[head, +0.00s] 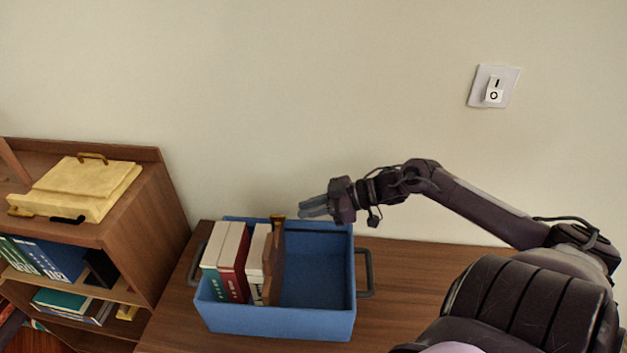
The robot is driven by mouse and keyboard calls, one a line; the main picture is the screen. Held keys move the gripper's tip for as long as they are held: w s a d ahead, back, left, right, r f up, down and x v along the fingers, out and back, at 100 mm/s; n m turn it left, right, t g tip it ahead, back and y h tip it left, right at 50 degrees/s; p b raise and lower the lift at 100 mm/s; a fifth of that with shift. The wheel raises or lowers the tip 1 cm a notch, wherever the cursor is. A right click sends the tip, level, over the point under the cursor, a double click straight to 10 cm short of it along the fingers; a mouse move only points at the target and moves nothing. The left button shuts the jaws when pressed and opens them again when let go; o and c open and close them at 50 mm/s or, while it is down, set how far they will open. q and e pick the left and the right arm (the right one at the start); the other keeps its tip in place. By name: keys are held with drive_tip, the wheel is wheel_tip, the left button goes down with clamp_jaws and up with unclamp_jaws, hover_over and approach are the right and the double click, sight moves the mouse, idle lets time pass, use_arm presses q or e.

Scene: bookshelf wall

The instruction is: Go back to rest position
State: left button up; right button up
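My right gripper (304,207) shows in the head view, at the end of my dark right arm, which reaches in from the right. It is above the back edge of a blue bin (275,322), with its fingers pointing left. The two fingers look close together, and I see nothing held between them. Whether they are fully shut is too small to tell. My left gripper cannot be made out.
The bin stands on a wooden surface (420,268) and holds several upright books (232,262) on its left; its right part is empty. A wooden bookshelf (150,225) at left carries a yellow case (80,185). A light switch (494,87) is on the wall.

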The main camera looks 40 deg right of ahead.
drive_tip(key=shift+s+d+r, duration=0.2)
drive_tip(key=shift+s+d, duration=0.1)
idle(0.4)
